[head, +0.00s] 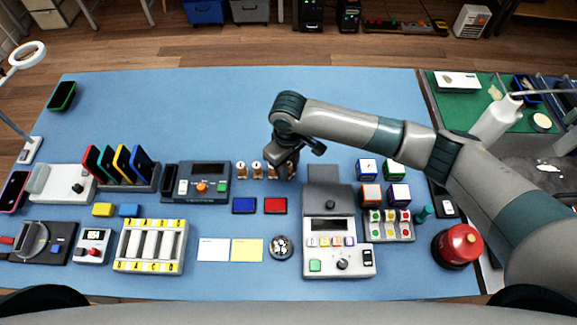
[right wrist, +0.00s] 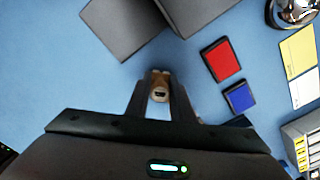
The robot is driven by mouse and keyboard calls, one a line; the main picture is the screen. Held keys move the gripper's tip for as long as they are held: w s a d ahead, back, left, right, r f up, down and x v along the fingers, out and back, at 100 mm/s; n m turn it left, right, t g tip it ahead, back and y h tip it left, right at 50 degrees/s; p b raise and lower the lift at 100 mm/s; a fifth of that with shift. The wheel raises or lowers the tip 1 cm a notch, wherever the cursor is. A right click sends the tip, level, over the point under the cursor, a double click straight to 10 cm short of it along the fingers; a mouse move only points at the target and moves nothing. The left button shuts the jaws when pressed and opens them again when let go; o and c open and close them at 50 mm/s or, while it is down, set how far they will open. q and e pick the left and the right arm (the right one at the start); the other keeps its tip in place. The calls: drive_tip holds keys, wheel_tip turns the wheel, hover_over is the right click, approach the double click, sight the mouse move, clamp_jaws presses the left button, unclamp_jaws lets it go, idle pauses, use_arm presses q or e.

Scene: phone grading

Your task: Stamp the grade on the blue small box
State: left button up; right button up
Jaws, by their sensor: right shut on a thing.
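My right gripper (head: 285,170) points down at the right end of a row of small wooden stamps (head: 257,169). It is shut on one wooden stamp, which shows between the fingers in the right wrist view (right wrist: 160,92). Whether this stamp still touches the table I cannot tell. Small boxes with white tops stand to the right: one with blue sides (head: 367,169), one with darker blue-violet sides (head: 399,194), one green (head: 394,169) and one orange (head: 371,195). A blue ink pad (head: 244,205) and a red ink pad (head: 275,206) lie in front of the stamps. My left gripper is out of view.
A grey device (head: 338,235) with a raised panel stands between the stamps and the boxes. A console (head: 203,183) stands left of the stamps. White and yellow cards (head: 213,250) lie in front. A red round button (head: 457,246) is at right. The back of the blue mat is mostly clear.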

drive_tip(key=shift+f, duration=0.1)
drive_tip(key=o, duration=0.9)
wheel_tip(320, 180, up, 17)
drive_tip(key=b, duration=0.3)
drive_tip(key=shift+r, duration=0.2)
drive_tip(key=shift+r, duration=0.1)
